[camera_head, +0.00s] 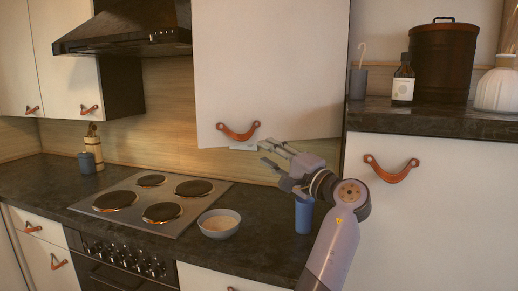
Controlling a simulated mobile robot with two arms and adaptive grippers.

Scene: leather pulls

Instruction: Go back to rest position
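The arm rises from the bottom edge, right of centre, over the dark worktop (262,240). The door's lower edge is slanted and it looks ajar, but I cannot see inside the cabinet.
A blue cup (304,215) stands close beside my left arm on the worktop. A bowl (219,223) sits left of it, next to the hob (150,200). A raised counter (430,121) at right holds a bottle (403,80) and a dark canister (442,62).

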